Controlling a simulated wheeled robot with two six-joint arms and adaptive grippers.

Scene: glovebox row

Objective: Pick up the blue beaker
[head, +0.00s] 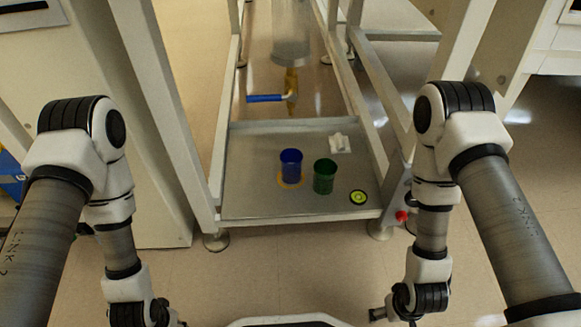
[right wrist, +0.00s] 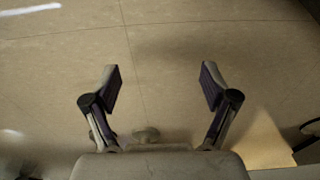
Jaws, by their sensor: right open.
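The blue beaker (head: 291,166) stands upright on a low grey tray shelf (head: 240,202) in the head view, over a yellowish round patch. A green beaker (head: 324,176) stands just to its right. My right gripper (right wrist: 160,88) is open and empty in the right wrist view, above bare floor, with no beaker in that view. In the head view both my arms hang at the sides, well short of the shelf. My left gripper's fingers are not visible there; the arm leaves the frame at the bottom.
A yellow-green and black disc (head: 358,198) and a white object (head: 340,143) lie on the shelf. A pipe with a blue-handled valve (head: 266,98) hangs above its back. White frame legs (head: 170,110) flank the shelf. A red knob (head: 402,216) is at its right. Floor in front is clear.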

